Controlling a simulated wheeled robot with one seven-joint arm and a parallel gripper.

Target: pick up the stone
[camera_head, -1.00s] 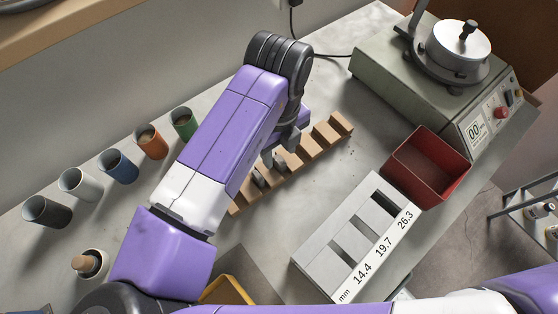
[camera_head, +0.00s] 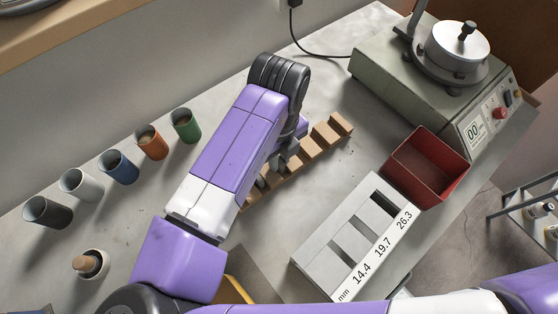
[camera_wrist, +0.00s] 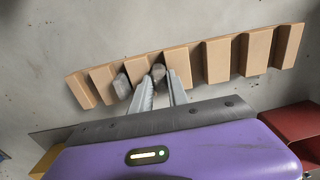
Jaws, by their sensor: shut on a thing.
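My gripper (camera_wrist: 163,80) is shut on a small grey-brown stone (camera_wrist: 158,72), which shows between the fingertips in the wrist view. The stone and the fingertips are over a notched wooden rack (camera_wrist: 217,62). Whether the stone still touches the rack, I cannot tell. A second, paler grey stone (camera_wrist: 122,85) lies in the rack just left of the fingers. In the head view the rack (camera_head: 333,130) runs diagonally, and my arm hides part of it and most of the held stone.
A grey slotted gauge (camera_head: 325,250) marked in mm and a red bin (camera_head: 428,165) are to the right. A green-grey machine (camera_head: 420,85) stands behind.

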